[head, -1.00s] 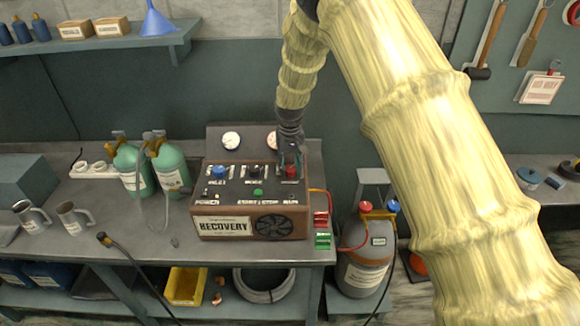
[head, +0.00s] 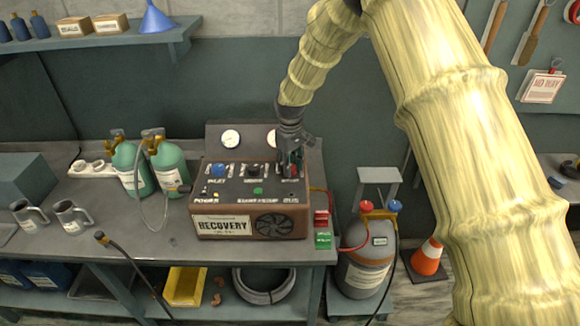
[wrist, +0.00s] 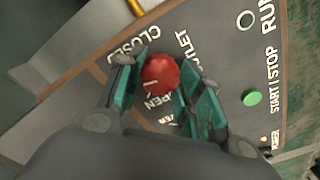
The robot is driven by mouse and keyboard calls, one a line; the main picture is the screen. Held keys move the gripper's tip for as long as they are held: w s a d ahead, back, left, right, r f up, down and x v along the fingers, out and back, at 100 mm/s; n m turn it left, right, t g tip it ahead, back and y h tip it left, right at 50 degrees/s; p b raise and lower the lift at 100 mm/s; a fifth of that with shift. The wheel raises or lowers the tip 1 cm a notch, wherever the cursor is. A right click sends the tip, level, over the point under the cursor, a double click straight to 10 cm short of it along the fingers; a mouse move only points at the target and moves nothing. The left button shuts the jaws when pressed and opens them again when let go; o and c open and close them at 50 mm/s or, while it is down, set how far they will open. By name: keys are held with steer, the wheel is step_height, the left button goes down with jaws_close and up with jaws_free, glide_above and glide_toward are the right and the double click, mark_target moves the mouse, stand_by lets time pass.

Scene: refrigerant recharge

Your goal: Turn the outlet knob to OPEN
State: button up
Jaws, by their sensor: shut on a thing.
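The red outlet knob (wrist: 160,74) shows in the wrist view between the teal pads of my gripper (wrist: 163,84), which is shut on it. The knob's white mark is on its lower-left part, near the partly covered OPEN label (wrist: 158,101). The CLOSED label (wrist: 133,46) lies up and left of the knob. In the head view my gripper (head: 290,164) reaches down to the right knob on top of the brown recovery machine (head: 222,225); the fingers mostly hide the knob there.
A blue inlet knob (head: 218,171) and a black middle knob (head: 254,171) stand left of my gripper. The green start/stop button (wrist: 251,97) is close by. Two gauges rise behind the panel, the left one (head: 231,138) clear of my arm. A grey tank (head: 362,272) stands right of the bench.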

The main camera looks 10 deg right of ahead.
mark_target(291, 166)
steer(key=n, duration=0.6)
steer(key=shift+d, duration=0.1)
steer(key=n, duration=0.5)
steer(key=shift+n, duration=0.4)
steer(key=o, duration=1)
steer(key=shift+d, duration=0.1)
steer(key=shift+o, duration=0.2)
steer(key=shift+r, duration=0.1)
step_height(291, 166, up, 12)
